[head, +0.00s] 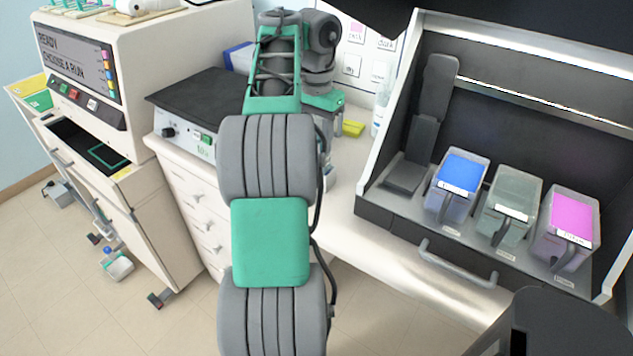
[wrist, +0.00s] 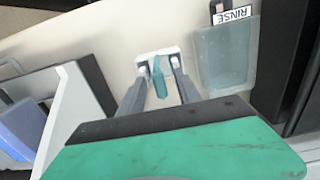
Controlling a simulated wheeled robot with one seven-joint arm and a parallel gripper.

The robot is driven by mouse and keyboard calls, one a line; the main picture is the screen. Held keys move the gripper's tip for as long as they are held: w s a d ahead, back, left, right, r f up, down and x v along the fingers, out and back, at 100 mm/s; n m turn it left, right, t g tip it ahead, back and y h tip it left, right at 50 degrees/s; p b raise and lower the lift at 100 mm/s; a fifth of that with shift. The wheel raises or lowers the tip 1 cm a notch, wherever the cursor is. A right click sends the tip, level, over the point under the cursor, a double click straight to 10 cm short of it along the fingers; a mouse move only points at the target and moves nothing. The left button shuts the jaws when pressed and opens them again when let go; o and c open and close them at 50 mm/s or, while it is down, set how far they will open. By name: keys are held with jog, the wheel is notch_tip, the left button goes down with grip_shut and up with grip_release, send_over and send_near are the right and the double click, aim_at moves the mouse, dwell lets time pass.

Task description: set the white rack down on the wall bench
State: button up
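In the wrist view the white rack (wrist: 145,56) is a small pale piece at the fingertips, with a teal, glassy piece (wrist: 159,82) between the fingers. My gripper (wrist: 159,66) has one finger on each side of the rack and appears shut on it. I cannot tell from this angle whether the rack touches the surface below. The wall bench (head: 345,185) is the pale counter behind my arm in the head view. My gripper and the rack are hidden behind my arm there.
A clear tank labelled RINSE (wrist: 225,60) stands right of the rack. The hood at right holds a blue tank (head: 460,175), a clear tank (head: 512,195) and a magenta tank (head: 570,215). A dark-topped device (head: 200,95) and a yellow item (head: 353,128) are on the bench.

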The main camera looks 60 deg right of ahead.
jog(key=shift+f, duration=0.25)
grip_shut()
dwell(1.3)
